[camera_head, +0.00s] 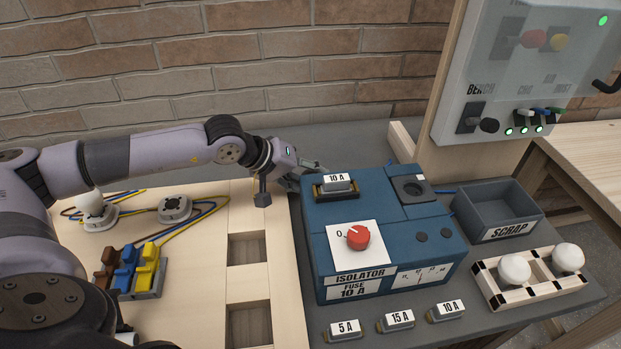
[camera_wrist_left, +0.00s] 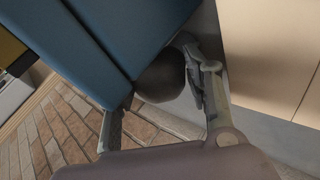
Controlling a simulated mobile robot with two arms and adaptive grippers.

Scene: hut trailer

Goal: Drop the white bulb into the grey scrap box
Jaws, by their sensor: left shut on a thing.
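My left gripper (camera_head: 300,178) is low at the back left side of the blue isolator box (camera_head: 318,225). In the left wrist view its fingers (camera_wrist_left: 155,95) are shut on a dark, shaded round thing (camera_wrist_left: 162,80) close to the blue wall; I cannot tell whether this is a bulb. In the head view the held thing is hidden. A white bulb (camera_head: 90,205) stands in a holder on the wooden board. Two more white bulbs, one left (camera_head: 514,269) and one right (camera_head: 568,257), sit in a wooden rack. The grey scrap box (camera_head: 493,218) looks empty.
The blue box stands between my left gripper and the scrap box. Several fuses (camera_head: 397,320) lie in front of it. An empty-looking holder (camera_head: 175,207), wires and coloured levers (camera_head: 125,268) are on the board. A grey panel (camera_head: 540,75) stands at the back right.

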